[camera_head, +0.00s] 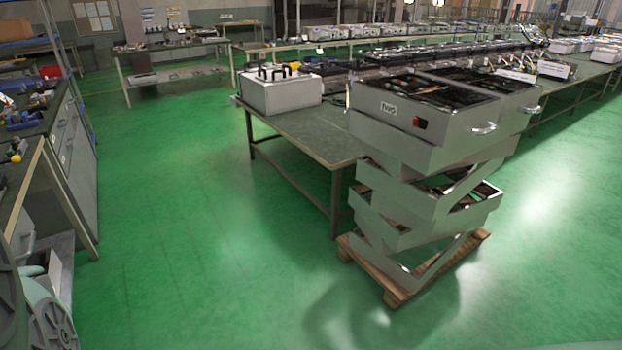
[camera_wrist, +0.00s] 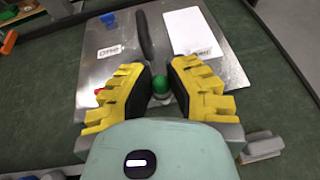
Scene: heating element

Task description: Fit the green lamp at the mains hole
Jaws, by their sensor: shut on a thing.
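In the wrist view, my gripper (camera_wrist: 160,78) has yellow stepped fingers with black pads. It is shut on the green lamp (camera_wrist: 160,85), a round green cap with a pale collar below it. The lamp is over a grey metal plate (camera_wrist: 112,72). I cannot tell whether it touches the plate or sits in a hole. One small label (camera_wrist: 110,51) is left of the fingers, and another label (camera_wrist: 206,49) is to the right; both are too blurred to read surely. I cannot make out the mains hole. The gripper does not show in the head view.
The plate lies on a dark green bench top (camera_wrist: 278,88). A white card (camera_wrist: 188,32), a dark strip (camera_wrist: 146,40) and a red part (camera_wrist: 99,91) are at the plate. In the head view, stacked metal cases (camera_head: 425,130) stand right; green floor (camera_head: 190,200) is clear.

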